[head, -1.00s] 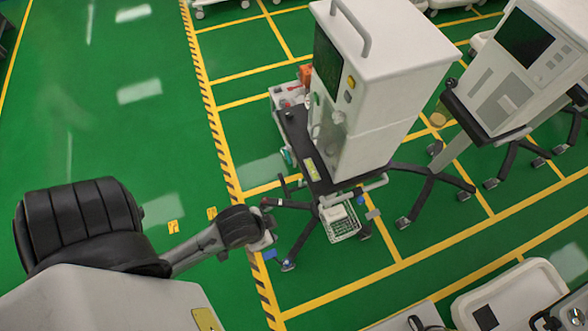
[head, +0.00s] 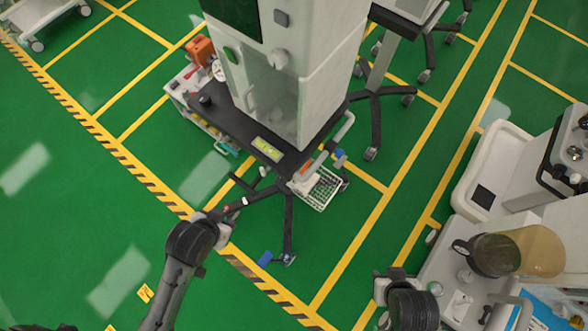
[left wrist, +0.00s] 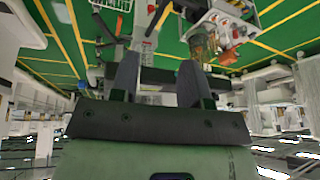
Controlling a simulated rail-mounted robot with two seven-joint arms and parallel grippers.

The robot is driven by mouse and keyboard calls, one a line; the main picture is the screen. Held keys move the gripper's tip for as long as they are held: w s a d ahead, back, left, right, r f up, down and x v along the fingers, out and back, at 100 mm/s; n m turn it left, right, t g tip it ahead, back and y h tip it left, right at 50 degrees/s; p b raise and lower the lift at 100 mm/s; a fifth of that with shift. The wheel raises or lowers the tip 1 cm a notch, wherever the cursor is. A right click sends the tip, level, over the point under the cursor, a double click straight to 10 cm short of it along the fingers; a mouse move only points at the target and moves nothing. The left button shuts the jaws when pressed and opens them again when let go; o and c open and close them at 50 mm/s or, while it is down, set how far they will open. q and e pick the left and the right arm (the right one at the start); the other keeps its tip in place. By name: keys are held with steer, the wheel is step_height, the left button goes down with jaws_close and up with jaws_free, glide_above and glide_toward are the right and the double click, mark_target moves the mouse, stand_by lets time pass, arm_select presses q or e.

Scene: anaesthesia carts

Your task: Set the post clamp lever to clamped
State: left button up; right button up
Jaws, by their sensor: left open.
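My left gripper (head: 224,218) is beside the dark lower shelf of the anaesthesia cart (head: 298,100), at its left front. In the left wrist view its two dark fingers (left wrist: 157,76) stand apart with nothing clearly held between them. I cannot make out the post clamp lever for certain. A small orange-red part (head: 306,167) shows by the rail at the cart's front corner, but I cannot tell whether it belongs to the clamp. My right gripper (head: 381,287) is low in the head view, left of the grey worktop; its jaws are too small to read.
A wire basket (head: 322,190) hangs at the cart's front corner, above its wheeled legs. An amber canister (head: 535,250) and a white tray (head: 492,175) are at the right. Green floor (head: 70,215) is open at the left.

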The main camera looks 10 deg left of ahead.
arm_select(q)
steer(key=w+d+f+t+b, duration=0.1)
steer(key=w+f+b, duration=0.3)
steer(key=f+b, duration=0.6)
steer(key=w+f+m+t+b, duration=0.1)
steer(key=w+f+t+b, duration=0.15)
steer(key=f+b, duration=0.8)
steer(key=w+d+f+b, duration=0.1)
steer(key=w+f+b, duration=0.4)
steer(key=f, duration=0.9)
steer(key=w+d+t+h+b, duration=0.2)
steer(key=w+d, duration=0.2)
steer(key=w+d+r+t+h+b, duration=0.1)
steer(key=w+d+t+h+b, duration=0.2)
steer(key=w+d, duration=0.1)
steer(key=w+d+t+h+b, duration=0.2)
steer(key=w+d+h+b, duration=0.1)
steer(key=w, duration=0.3)
steer(key=shift+w+d+r+t, duration=0.1)
steer(key=shift+d+t, duration=0.1)
steer(key=shift+d, duration=0.2)
steer(key=shift+d+r+t, duration=0.1)
steer(key=shift+d+t, duration=0.05)
steer(key=shift+d, duration=0.25)
steer(key=shift+w+d+r+b, duration=0.1)
steer(key=shift+w+d+b, duration=0.15)
steer(key=shift+w+b, duration=0.15)
jaws_close()
